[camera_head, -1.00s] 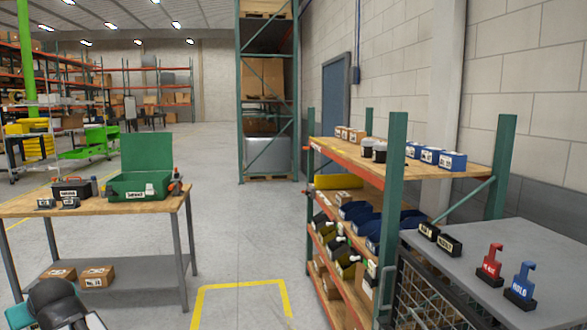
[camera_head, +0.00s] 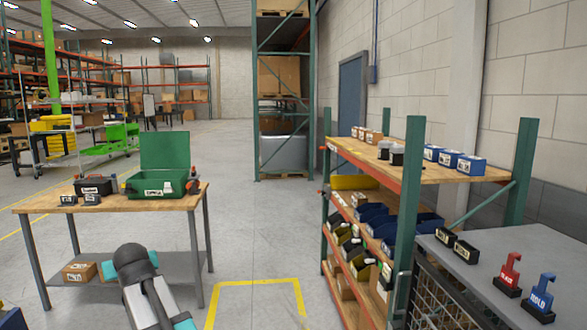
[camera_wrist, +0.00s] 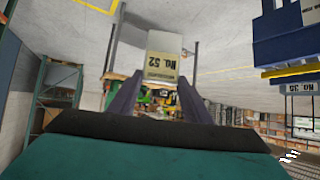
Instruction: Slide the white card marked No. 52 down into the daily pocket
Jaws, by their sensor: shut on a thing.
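In the wrist view, my gripper (camera_wrist: 160,84) is shut on the white card (camera_wrist: 163,54). The card stands out between the two finger ends, its "No. 52" print upside down in the picture. Nothing seems to touch its free end. I cannot pick out the daily pocket in either view.
A wooden-topped bench (camera_head: 40,205) with an open green box (camera_head: 163,165) stands at left. A shelf rack (camera_head: 412,180) with bins and a grey table (camera_head: 460,285) stand at right. Floor between them is clear. A blue object (camera_wrist: 290,35) is at the wrist view's upper right.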

